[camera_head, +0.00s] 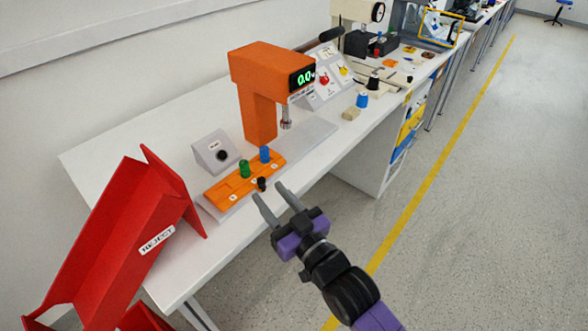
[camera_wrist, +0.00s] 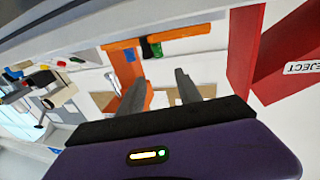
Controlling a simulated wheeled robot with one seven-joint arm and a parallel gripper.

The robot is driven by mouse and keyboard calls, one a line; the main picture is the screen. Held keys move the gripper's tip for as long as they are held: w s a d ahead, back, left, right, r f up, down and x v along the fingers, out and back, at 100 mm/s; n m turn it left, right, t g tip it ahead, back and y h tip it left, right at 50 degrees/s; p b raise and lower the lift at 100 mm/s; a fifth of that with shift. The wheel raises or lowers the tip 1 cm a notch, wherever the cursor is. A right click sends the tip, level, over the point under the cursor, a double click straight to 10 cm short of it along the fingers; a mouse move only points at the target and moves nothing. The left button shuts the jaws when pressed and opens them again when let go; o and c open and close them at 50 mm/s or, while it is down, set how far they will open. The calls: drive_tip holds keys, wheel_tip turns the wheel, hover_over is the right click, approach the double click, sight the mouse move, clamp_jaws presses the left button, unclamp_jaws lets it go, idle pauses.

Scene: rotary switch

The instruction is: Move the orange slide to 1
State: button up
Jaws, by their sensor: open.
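The orange slide is a flat orange strip (camera_head: 223,190) on a pale base at the near part of the bench. A green peg (camera_head: 244,169) and a blue peg (camera_head: 265,154) stand on it, with a black knob (camera_head: 262,184) at its front edge. Small white labels lie along the strip; their digits are too small to read. In the wrist view, tilted over, the strip (camera_wrist: 190,31) shows beyond my fingers with the pegs. My gripper (camera_head: 268,191) is open and empty, its fingertips near the black knob, apparently apart from it.
A red REJECT chute (camera_head: 125,235) stands left at the bench's near end. An orange device with a green display (camera_head: 262,75) rises behind the strip.

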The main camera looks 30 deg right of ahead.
sight(263, 183)
drive_tip(key=shift+g, duration=0.4)
drive_tip(key=w, duration=0.2)
drive_tip(key=w+f, duration=0.1)
drive_tip(key=w, duration=0.2)
drive_tip(key=w+d+f, duration=0.1)
drive_tip(key=w, duration=0.1)
drive_tip(key=shift+w+f, duration=0.1)
drive_tip(key=shift+w, duration=0.3)
clamp_jaws()
idle(0.8)
